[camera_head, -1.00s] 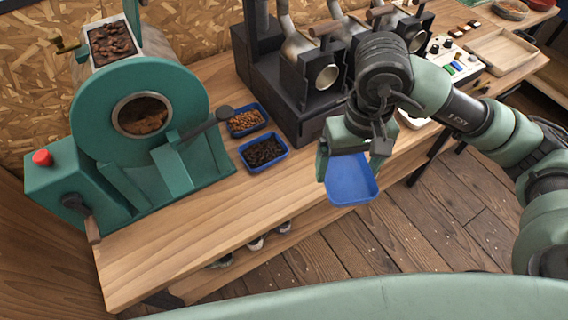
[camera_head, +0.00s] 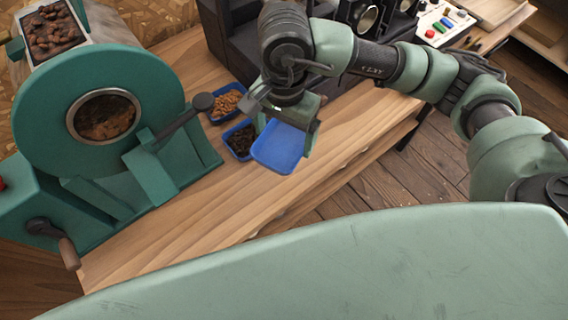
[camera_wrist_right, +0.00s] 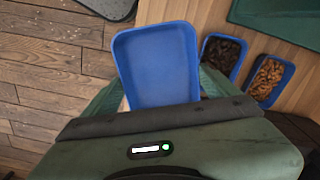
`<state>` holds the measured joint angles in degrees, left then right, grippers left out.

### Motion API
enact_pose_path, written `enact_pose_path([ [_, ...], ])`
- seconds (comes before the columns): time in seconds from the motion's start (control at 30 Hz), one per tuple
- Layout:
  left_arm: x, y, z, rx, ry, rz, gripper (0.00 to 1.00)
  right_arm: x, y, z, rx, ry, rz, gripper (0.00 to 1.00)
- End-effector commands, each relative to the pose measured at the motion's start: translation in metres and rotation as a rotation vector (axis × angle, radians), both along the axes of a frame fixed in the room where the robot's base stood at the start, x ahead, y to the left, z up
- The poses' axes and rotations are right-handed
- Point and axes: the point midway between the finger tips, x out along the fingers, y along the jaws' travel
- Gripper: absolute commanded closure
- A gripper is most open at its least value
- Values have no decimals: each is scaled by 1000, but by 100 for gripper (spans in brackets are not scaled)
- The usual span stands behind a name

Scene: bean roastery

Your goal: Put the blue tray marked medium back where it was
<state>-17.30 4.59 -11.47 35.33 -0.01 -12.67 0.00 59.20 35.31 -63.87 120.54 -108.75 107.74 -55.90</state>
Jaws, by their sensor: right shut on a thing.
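An empty blue tray (camera_head: 279,149) is held in my right gripper (camera_head: 287,125), above the front part of the wooden bench. In the right wrist view the tray (camera_wrist_right: 156,64) sits between the fingers of my right gripper (camera_wrist_right: 153,93), its inside bare. No "medium" marking is legible on it. A second blue tray with dark beans (camera_head: 239,140) stands on the bench just left of the held tray, which partly covers it. A third blue tray with lighter brown beans (camera_head: 226,104) stands behind that one. My left gripper is not in view.
A green roaster (camera_head: 100,115) with a lever handle stands on the left of the bench (camera_head: 225,210). Dark grinders (camera_head: 365,18) stand at the back. A control panel with coloured buttons (camera_head: 442,25) is at the back right. Bare bench lies in front of the trays.

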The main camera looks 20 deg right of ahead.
Motion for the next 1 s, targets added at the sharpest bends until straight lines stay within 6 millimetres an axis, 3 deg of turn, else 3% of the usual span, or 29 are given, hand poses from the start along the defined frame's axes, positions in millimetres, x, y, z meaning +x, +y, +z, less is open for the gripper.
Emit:
enact_pose_path([
  [0.1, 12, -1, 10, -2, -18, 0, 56, -2, -1, -31, -2, 7, -2, 54],
  [0.3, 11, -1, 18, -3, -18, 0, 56, -1, -1, -75, -1, 3, 0, 53],
  [0.57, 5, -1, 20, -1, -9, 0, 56, 0, 0, -97, -1, 1, 0, 53],
  [0.8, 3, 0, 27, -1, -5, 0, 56, -1, 0, -130, -1, 2, 1, 53],
  [1.0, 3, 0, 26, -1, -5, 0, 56, 0, 0, -134, 0, -1, 3, 53],
])
